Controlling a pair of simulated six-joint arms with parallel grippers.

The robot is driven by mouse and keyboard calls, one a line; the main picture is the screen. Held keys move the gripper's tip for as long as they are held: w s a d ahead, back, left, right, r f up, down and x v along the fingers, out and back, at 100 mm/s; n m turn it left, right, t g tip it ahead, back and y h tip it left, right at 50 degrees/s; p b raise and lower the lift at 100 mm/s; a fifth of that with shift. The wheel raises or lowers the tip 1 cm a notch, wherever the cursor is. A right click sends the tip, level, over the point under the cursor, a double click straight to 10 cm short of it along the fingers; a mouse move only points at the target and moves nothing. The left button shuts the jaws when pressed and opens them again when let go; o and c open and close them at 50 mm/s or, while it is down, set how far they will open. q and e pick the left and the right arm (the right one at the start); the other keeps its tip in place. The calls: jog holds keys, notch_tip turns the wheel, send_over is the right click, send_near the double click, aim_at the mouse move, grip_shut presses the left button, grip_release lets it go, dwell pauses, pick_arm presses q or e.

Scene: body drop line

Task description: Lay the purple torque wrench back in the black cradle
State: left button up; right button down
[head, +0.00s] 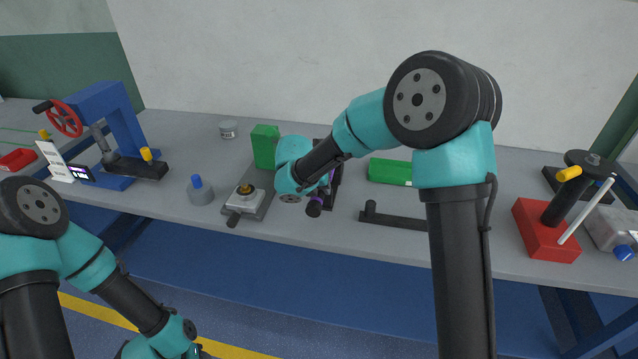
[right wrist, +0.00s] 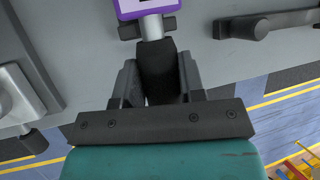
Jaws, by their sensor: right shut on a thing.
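The purple torque wrench (head: 315,207) shows only in part in the head view, with my right arm over much of it. In the right wrist view its purple body (right wrist: 140,8), grey shaft and black handle (right wrist: 157,65) run up the picture. My right gripper (right wrist: 158,75) is shut on the black handle. The black cradle (head: 337,181) shows as a dark strip beside my right wrist. Small black pieces (right wrist: 129,30) flank the grey shaft in the wrist view; I cannot tell whether the wrench rests on them. My left gripper's jaws are out of view.
A grey fixture with a brass-topped knob (head: 246,190) and a green block (head: 265,146) stand left of the cradle. A black bar (head: 392,219) and a green box (head: 389,171) lie to the right. A red block (head: 546,232) stands farther right. The bench front edge is close.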

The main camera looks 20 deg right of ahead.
jog(key=shift+f, duration=1.9)
dwell(1.4)
jog(key=c, duration=0.6)
grip_release()
jog(key=shift+c, duration=0.2)
jog(key=shift+r, duration=3.05)
